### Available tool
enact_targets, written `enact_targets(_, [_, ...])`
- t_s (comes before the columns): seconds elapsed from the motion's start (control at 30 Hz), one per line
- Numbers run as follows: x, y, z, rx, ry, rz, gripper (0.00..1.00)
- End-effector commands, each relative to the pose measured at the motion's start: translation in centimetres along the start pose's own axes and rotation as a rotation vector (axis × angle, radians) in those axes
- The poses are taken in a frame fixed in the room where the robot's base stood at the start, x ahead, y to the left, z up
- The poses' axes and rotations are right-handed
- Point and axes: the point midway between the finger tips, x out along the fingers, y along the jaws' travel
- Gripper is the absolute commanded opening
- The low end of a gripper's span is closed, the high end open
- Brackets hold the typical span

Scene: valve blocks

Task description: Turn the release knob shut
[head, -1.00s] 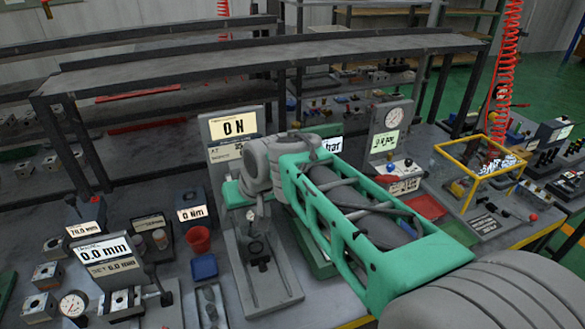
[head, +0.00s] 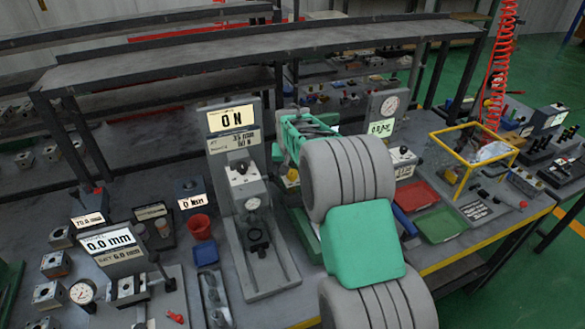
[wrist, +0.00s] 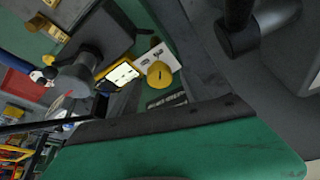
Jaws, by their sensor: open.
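A round yellow knob (wrist: 160,73) with a dark mark on its top shows in the wrist view, on a white label plate beside a small lit display (wrist: 120,75). I take it to be the release knob. In the head view a small patch of yellow (head: 292,176) shows just left of my arm, and my arm hides most of that unit. The green body with a dark edge across the bottom of the wrist view is part of my gripper (wrist: 150,125). It is open and apart from the knob, and its fingertips are not clearly seen.
A tall test stand (head: 250,215) reading 0 N stands left of my arm. A gauge panel (head: 384,115) stands behind to the right. Red (head: 415,195) and green (head: 440,224) trays and a yellow frame (head: 470,160) are on the right. A grey cylindrical part (wrist: 80,72) is left of the knob.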

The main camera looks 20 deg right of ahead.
Motion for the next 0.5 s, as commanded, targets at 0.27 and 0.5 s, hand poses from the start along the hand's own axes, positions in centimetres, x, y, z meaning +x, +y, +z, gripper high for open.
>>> enact_targets(0.27, [-0.02,-0.04,-0.01,-0.001,0.001,-0.001,0.46])
enact_targets(0.5, [-0.04,-0.05,-0.01,-0.001,0.001,-0.001,0.27])
